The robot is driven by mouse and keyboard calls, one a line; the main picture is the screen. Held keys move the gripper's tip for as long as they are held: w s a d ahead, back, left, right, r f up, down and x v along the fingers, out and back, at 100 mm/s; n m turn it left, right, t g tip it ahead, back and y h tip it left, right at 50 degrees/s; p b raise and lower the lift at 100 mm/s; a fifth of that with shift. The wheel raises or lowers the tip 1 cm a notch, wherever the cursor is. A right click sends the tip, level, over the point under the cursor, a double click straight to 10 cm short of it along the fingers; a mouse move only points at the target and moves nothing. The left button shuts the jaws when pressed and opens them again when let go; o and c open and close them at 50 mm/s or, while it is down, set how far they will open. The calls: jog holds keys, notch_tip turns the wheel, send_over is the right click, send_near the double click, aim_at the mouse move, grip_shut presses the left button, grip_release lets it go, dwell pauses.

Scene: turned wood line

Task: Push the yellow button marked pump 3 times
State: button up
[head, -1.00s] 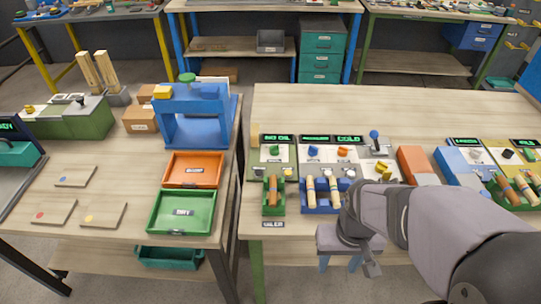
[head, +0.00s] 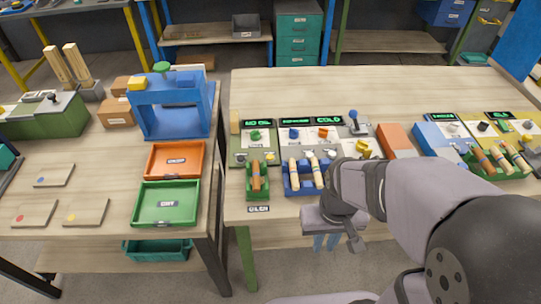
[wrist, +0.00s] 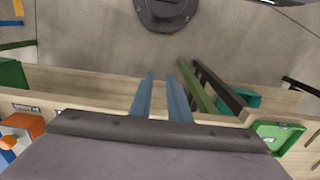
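No "pump" label is readable in the head view. A yellow control (head: 363,148) sits on the grey panel on the right table, left of the orange box. Another small yellow control (head: 528,124) sits on the panel at the far right. I cannot tell which is marked pump. My gripper (head: 325,243) hangs in front of the table's front edge, below and left of the nearer yellow control, and apart from it. Its two blue fingers (wrist: 160,80) point down with a gap between them, holding nothing. My forearm covers part of the table to the right. The wrist view shows no button.
Racks with wooden handles (head: 305,176) stand along the front of the panels. A joystick (head: 354,120), an orange box (head: 396,140) and a blue box (head: 440,142) stand nearby. The table's back (head: 370,88) is bare. A green tray (head: 167,205) is on the left table.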

grip_shut()
dwell(0.9)
dwell(0.5)
